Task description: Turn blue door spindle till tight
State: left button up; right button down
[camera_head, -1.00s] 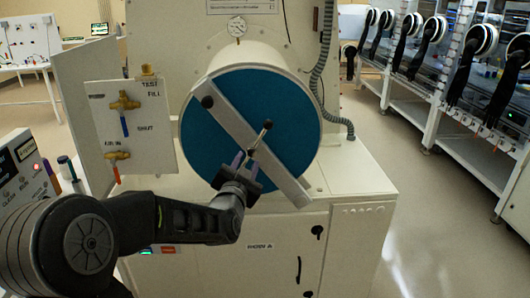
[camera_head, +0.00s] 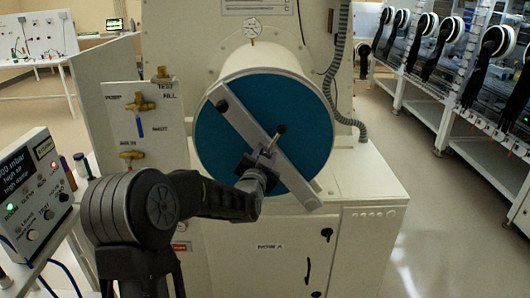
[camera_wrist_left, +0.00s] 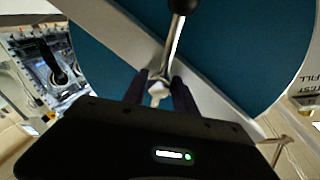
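The blue round door (camera_head: 220,150) closes a cream cylinder and faces me. A pale diagonal bar (camera_head: 292,183) crosses it, with a dark knob at its upper left end. The spindle (camera_head: 274,143) at the bar's middle has a steel handle with a black ball end pointing up. It also shows in the left wrist view (camera_wrist_left: 172,45). My left gripper (camera_head: 262,163) is at the spindle from below left. In the left wrist view its two fingers (camera_wrist_left: 158,92) stand apart on either side of the spindle's metal hub; firm contact is not clear. My right gripper is out of view.
A valve panel (camera_head: 146,152) with brass taps stands left of the door. A control box (camera_head: 35,190) with lit buttons is at the left edge. A grey hose (camera_head: 340,75) runs down right of the cylinder. Gloveboxes (camera_head: 440,70) line the right side, beyond open floor.

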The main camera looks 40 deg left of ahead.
pick_arm(q)
jog(key=shift+c, duration=0.4)
grip_shut()
dwell(1.0)
